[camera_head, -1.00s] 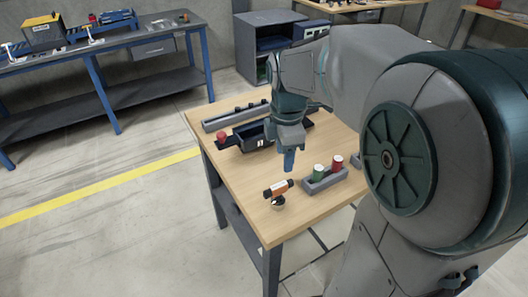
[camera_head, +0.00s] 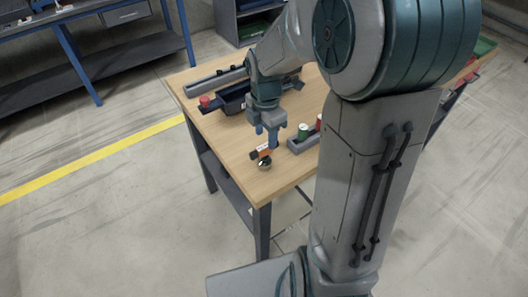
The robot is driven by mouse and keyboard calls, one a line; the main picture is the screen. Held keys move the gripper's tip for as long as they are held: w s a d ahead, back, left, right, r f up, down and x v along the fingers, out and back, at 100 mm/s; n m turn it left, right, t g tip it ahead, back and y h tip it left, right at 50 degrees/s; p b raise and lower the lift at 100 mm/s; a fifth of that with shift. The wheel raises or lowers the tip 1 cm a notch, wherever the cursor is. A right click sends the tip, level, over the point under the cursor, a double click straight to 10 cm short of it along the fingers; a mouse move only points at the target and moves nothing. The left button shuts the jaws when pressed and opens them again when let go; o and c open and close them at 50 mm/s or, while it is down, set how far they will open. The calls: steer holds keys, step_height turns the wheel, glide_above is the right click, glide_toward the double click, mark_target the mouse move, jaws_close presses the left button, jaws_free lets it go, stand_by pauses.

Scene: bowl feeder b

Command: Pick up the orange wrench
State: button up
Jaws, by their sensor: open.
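An orange and black tool (camera_head: 262,153), which I take for the orange wrench, lies near the front left edge of the wooden table (camera_head: 225,140). It is small in view, with a pale patch on it. My gripper (camera_head: 267,139) points down just above and behind the tool, its blue fingers spread apart with nothing seen between them. The right fingertip overlaps the tool's right end in the picture. I cannot tell whether they touch.
A small dark round item (camera_head: 265,163) sits right beside the tool. A grey holder (camera_head: 301,144) with a green-topped can (camera_head: 303,131) and a red one stands to the right, partly behind my arm. A dark tray (camera_head: 232,104), a red knob (camera_head: 204,101) and a grey rail (camera_head: 215,81) lie behind.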

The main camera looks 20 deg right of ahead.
mark_target(264, 146)
steer(key=f, duration=0.4)
steer(key=shift+s+a, duration=0.25)
steer(key=shift+s, duration=0.1)
steer(key=shift+f, duration=0.3)
steer(key=shift+f, duration=0.25)
jaws_close()
